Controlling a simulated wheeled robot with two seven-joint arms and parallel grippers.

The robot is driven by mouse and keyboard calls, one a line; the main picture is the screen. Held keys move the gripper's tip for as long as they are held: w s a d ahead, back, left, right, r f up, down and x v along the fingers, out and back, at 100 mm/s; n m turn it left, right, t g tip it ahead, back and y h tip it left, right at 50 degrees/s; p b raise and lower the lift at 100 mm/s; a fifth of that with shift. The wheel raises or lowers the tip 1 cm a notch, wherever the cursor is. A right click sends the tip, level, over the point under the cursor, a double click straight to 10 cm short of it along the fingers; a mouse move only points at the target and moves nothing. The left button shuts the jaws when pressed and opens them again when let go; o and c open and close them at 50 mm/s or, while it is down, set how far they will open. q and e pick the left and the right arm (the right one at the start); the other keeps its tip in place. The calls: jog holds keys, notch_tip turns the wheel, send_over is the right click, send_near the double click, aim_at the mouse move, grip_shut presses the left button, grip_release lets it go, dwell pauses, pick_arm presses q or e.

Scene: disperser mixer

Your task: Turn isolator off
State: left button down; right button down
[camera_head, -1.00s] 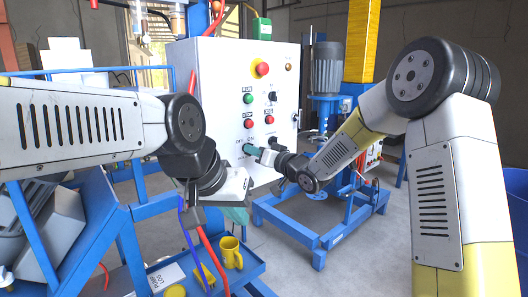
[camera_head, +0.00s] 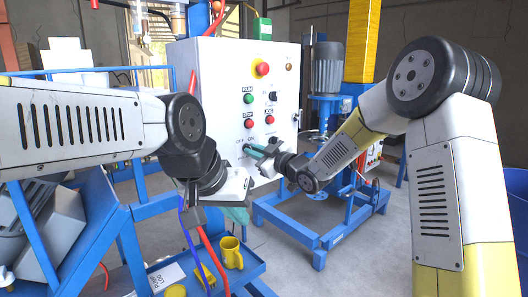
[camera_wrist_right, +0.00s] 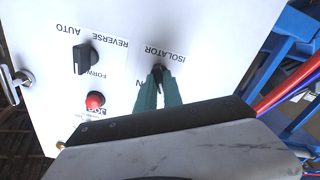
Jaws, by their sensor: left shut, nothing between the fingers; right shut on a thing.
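The white control panel (camera_head: 222,85) stands in the middle of the head view. The isolator knob (camera_wrist_right: 157,69) is a small black switch under the ISOLATOR label in the right wrist view. My right gripper (camera_wrist_right: 160,80) has its green fingers closed on it, hiding part of the knob. In the head view, my right gripper (camera_head: 250,149) reaches the panel's lower part just below the OFF and ON lettering, and the knob is hidden there. My left gripper (camera_head: 238,215) is shut and empty, low in front of the panel, above the blue tray.
A black selector (camera_wrist_right: 86,58) and a red button (camera_wrist_right: 95,100) sit near the isolator. A red emergency stop (camera_head: 262,69) is higher up. A yellow mug (camera_head: 231,253) stands on the blue tray (camera_head: 252,268). The mixer (camera_head: 327,75) stands to the right.

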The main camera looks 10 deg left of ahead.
jog(key=shift+n, duration=1.1)
jog(key=c, duration=1.5)
grip_release()
jog(key=shift+d, duration=0.1)
jog(key=v, duration=0.7)
jog(key=shift+s+d, duration=0.25)
jog(key=shift+s, duration=0.05)
